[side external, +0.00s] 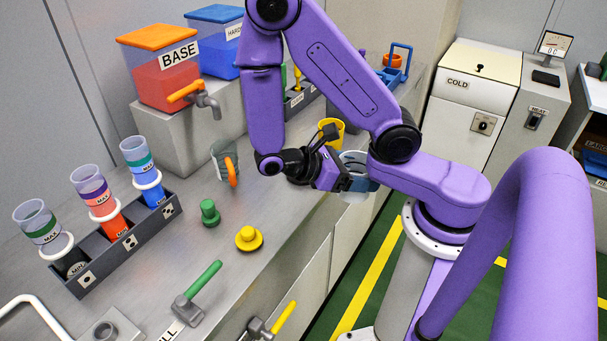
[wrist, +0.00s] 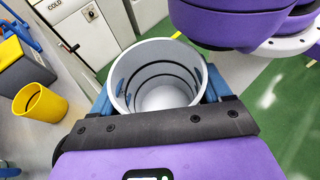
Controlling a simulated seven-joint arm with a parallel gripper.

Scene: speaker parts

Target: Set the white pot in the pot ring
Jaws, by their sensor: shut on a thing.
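The white pot (wrist: 168,52) fills the middle of the wrist view, its open mouth facing the camera and its inside empty. My gripper (wrist: 162,88) is shut on it, with a blue finger on each side of its wall. In the side external view the pot (side external: 353,196) shows partly behind my gripper (side external: 348,180), at the right edge of the grey counter; it looks held above or beyond that edge. Its underside is hidden. I cannot pick out the pot ring with certainty in either view.
A yellow cup (side external: 333,127) stands close behind my gripper. A grey cup with an orange handle (side external: 224,162), a green knob (side external: 210,213) and a yellow knob (side external: 249,239) sit on the counter. A dark rack (side external: 130,240) holds several clear tubes at left.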

